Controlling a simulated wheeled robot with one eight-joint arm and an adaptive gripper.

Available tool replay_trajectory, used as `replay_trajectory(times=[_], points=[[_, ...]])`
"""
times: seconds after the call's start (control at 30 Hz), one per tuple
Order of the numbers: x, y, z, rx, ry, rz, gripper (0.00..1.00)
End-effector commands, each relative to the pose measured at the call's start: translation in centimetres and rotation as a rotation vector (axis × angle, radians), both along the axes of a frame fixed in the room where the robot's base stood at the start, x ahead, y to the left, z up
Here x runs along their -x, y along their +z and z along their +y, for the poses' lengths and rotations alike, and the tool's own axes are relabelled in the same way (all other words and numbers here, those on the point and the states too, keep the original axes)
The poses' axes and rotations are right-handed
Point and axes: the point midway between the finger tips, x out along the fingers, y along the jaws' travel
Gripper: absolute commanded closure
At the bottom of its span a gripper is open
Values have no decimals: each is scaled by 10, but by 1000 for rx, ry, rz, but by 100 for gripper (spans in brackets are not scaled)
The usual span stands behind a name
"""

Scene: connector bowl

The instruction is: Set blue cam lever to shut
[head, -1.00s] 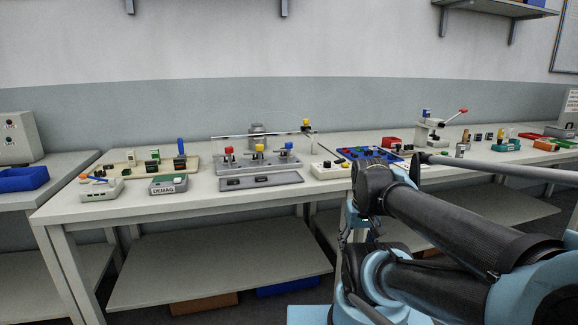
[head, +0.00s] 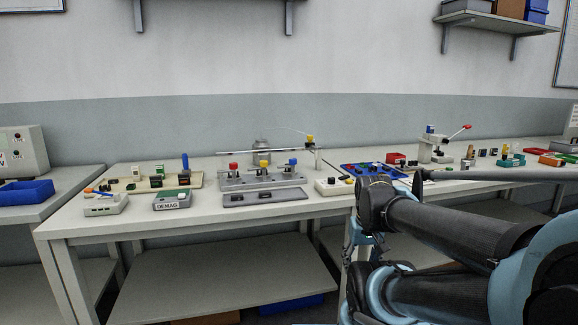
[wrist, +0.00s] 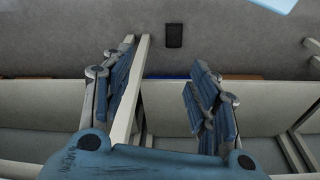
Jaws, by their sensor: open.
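A grey fixture block (head: 262,181) on the bench in the head view carries three knobbed levers: red at left, yellow in the middle and blue at right. The blue lever (head: 293,163) has its knob raised on the block; its exact angle is too small to tell. Another blue upright handle (head: 185,163) stands on a beige board at left. My gripper (wrist: 163,65) is open and empty in the wrist view, its fingers pointing over the floor and a bench's lower part, away from the levers. In the head view my arm is right of the fixture.
A grey strip (head: 262,198) lies in front of the fixture, and a thin clear panel edge (head: 265,151) shows behind it. A DEMAG box (head: 172,200) stands at left, a white switch box (head: 333,187) at right. A blue tray (head: 372,170) lies beyond my arm.

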Motion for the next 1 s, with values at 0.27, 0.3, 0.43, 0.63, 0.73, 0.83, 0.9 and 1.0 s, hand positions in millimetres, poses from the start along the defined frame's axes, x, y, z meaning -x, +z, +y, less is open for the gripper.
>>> replay_trajectory(times=[0.27, 0.3, 0.43, 0.63, 0.73, 0.83, 0.9, 1.0], points=[[0, 0, 0, 0, 0, 0, 53], [4, 4, 0, -1, 2, -7, 53], [-2, 22, 3, -5, 36, -13, 53], [-48, 84, 18, -25, 170, -19, 53], [-76, 118, 26, -35, 251, -26, 53], [-104, 150, 35, -44, 330, -33, 53], [-124, 171, 42, -52, 386, -40, 53], [-153, 200, 51, -62, 464, -51, 53]])
